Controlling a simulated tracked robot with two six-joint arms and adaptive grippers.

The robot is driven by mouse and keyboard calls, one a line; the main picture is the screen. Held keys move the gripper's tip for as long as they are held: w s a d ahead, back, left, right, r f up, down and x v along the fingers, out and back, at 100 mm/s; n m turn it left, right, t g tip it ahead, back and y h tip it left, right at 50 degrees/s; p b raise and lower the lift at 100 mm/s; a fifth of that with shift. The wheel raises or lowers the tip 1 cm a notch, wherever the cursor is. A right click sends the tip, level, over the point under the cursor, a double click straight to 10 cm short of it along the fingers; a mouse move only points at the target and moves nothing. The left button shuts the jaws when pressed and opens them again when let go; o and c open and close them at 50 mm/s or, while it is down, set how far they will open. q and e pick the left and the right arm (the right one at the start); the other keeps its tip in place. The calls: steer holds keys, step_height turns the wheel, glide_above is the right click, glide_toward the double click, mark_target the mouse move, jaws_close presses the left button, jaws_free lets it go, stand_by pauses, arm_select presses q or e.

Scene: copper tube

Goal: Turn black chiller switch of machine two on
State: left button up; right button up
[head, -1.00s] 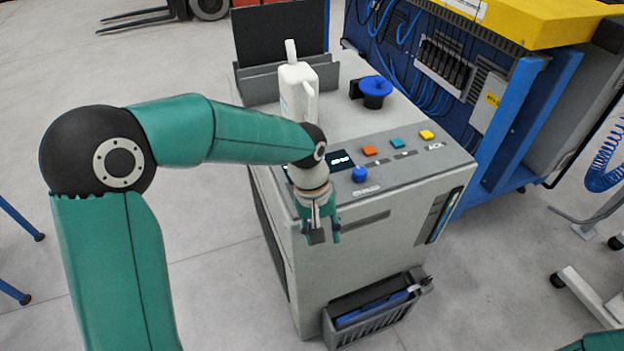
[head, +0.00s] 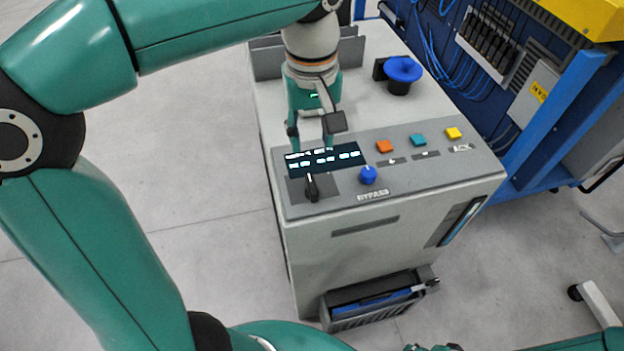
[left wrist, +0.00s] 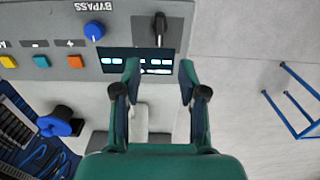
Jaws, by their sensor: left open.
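The black switch (head: 311,187) sits on a dark plate at the left front of the grey machine's sloped panel, below the lit display (head: 325,160). It also shows upright in the left wrist view (left wrist: 160,28), beyond the fingertips. My left gripper (head: 310,144) is open and empty, pointing down over the display's back edge, behind the switch and apart from it. In the left wrist view the open fingers (left wrist: 159,72) frame the display's end, with the switch in line between them.
Beside the switch are a blue BYPASS knob (head: 368,175) and orange (head: 386,146), teal (head: 417,140) and yellow (head: 454,133) buttons. A blue-topped knob (head: 403,72) stands behind. A blue-framed machine (head: 555,105) is at right. The floor left of the machine is clear.

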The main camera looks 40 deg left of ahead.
mark_target(311, 183)
arm_select(q)
step_height(311, 183, down, 14)
steer(key=shift+w+a+r+b, duration=0.1)
steer(key=shift+r+b, duration=0.1)
steer(key=shift+b, duration=0.2)
jaws_close()
